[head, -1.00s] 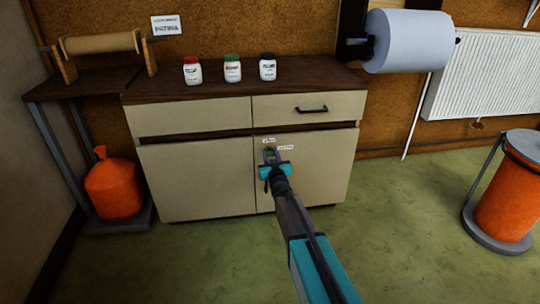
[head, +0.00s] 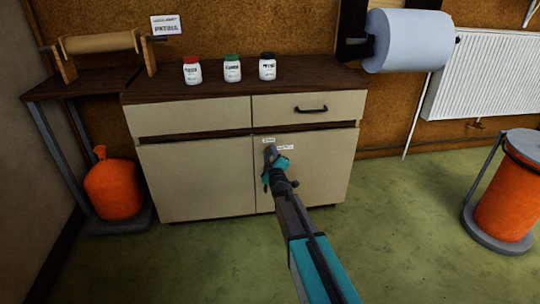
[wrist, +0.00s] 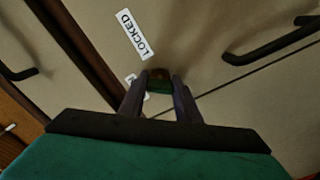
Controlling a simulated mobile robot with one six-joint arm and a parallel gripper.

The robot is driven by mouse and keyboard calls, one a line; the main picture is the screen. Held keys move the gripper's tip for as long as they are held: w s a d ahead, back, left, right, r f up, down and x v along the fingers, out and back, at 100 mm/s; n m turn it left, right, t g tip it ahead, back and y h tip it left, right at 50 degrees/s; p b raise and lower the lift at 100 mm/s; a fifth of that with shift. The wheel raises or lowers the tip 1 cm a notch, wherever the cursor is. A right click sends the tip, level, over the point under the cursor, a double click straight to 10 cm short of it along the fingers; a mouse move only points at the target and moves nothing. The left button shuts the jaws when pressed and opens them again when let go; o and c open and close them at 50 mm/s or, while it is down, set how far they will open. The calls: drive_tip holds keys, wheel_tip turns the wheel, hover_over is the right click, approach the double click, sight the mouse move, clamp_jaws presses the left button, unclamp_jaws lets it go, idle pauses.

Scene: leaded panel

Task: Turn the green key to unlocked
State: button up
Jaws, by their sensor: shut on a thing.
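In the head view my gripper (head: 272,160) is at the upper left of the right cabinet door (head: 315,175) and hides the key. A label reading LOCKED (wrist: 131,35) is near the fingertips in the wrist view. A second label is partly hidden by a finger. In the head view two small labels sit above and to the right of the gripper, too small to read surely.
The cabinet's drawer has a dark handle (head: 311,109). Three jars, with red (head: 192,70), green (head: 232,68) and dark lids (head: 267,67), stand on top. An orange bag (head: 114,188) is at left and an orange bin (head: 508,190) at right.

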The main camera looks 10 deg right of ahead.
drive_tip(key=n, duration=0.6)
idle(0.5)
drive_tip(key=shift+r, duration=0.1)
drive_tip(key=o, duration=1)
drive_tip(key=shift+o, duration=0.2)
drive_tip(key=shift+s, duration=0.15)
drive_tip(key=s+p, duration=0.2)
drive_tip(key=s, duration=1.1)
drive_tip(key=shift+s+p, duration=0.25)
drive_tip(key=shift+p, duration=0.15)
